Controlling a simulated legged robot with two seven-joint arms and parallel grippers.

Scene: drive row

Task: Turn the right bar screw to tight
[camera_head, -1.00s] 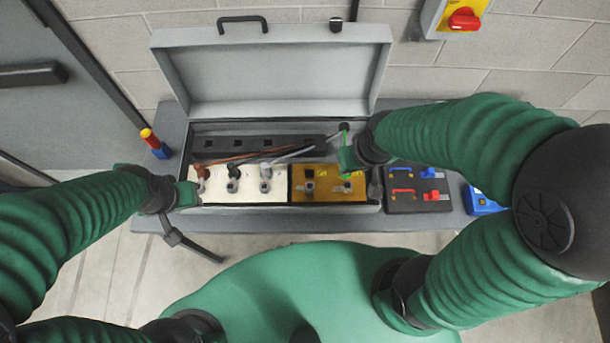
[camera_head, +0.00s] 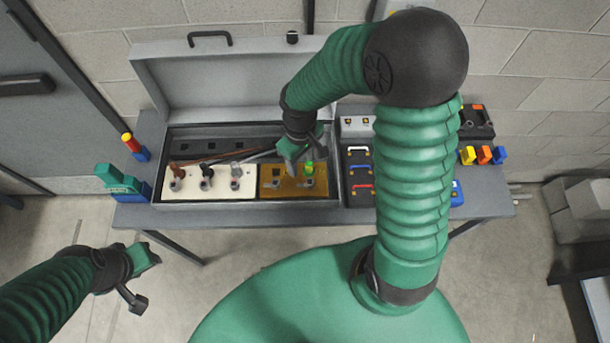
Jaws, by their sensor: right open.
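The brass-coloured panel (camera_head: 292,194) sits in the right part of the open grey case. It carries two small bar screws side by side. The right bar screw (camera_head: 308,181) has a bright green piece standing at its top. The left bar screw (camera_head: 276,183) is grey. My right gripper (camera_head: 296,163) is open and hangs just above the panel, between the two screws and close to the right one. I cannot tell whether it touches either. My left gripper (camera_head: 152,258) is in front of the bench, away from the case; its jaw opening is unclear.
A white panel (camera_head: 212,191) with several knobs lies left of the brass panel. Dark and reddish cables lie behind it. The case lid (camera_head: 215,80) stands open. A black board with coloured handles is right of the case, partly behind my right arm. Floor in front is clear.

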